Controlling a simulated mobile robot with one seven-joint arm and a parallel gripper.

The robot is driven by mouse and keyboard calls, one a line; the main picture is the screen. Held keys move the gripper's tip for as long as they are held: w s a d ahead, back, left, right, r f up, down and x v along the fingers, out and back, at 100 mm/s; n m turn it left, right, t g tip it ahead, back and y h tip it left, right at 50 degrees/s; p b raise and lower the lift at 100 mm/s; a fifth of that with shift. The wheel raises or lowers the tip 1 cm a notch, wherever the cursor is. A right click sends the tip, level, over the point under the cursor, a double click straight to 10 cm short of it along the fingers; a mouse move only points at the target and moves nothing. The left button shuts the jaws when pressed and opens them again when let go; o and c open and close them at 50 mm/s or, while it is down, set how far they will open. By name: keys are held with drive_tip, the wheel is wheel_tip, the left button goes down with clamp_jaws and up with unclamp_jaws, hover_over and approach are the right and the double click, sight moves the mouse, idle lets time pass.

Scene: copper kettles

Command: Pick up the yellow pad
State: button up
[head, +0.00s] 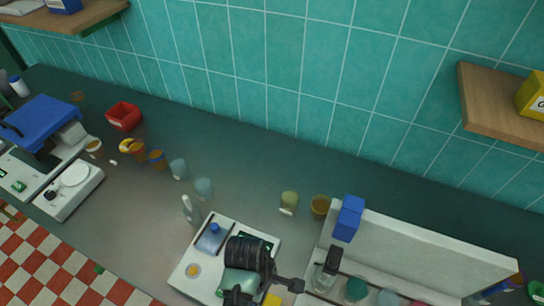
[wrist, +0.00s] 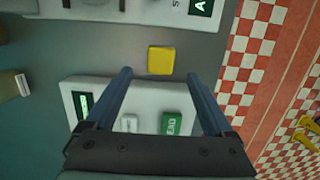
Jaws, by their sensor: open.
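The yellow pad (wrist: 161,60) is a small flat square on the grey counter. In the wrist view it lies just beyond my gripper's fingertips, between their lines, in the gap between two white devices. My gripper (wrist: 160,74) is open, with nothing between its fingers, which extend over the nearer white device. In the head view a yellow patch (head: 272,300) at the bottom edge appears to be the pad, close beside my gripper and partly cut off by the frame.
The nearer white device (wrist: 148,93) has a display and a green button (wrist: 171,124). Another white device (wrist: 150,10) stands beyond the pad. A white rack (head: 430,250) with a blue box (head: 347,218) stands right of my arm. Several cups line the counter (head: 250,160); its middle has bare room.

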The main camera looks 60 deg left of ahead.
sight(272, 303)
drive_tip(key=f, duration=0.3)
drive_tip(key=d+f, duration=0.1)
drive_tip(key=shift+w+f+p, duration=0.25)
drive_tip(key=shift+f+p, duration=0.15)
clamp_jaws()
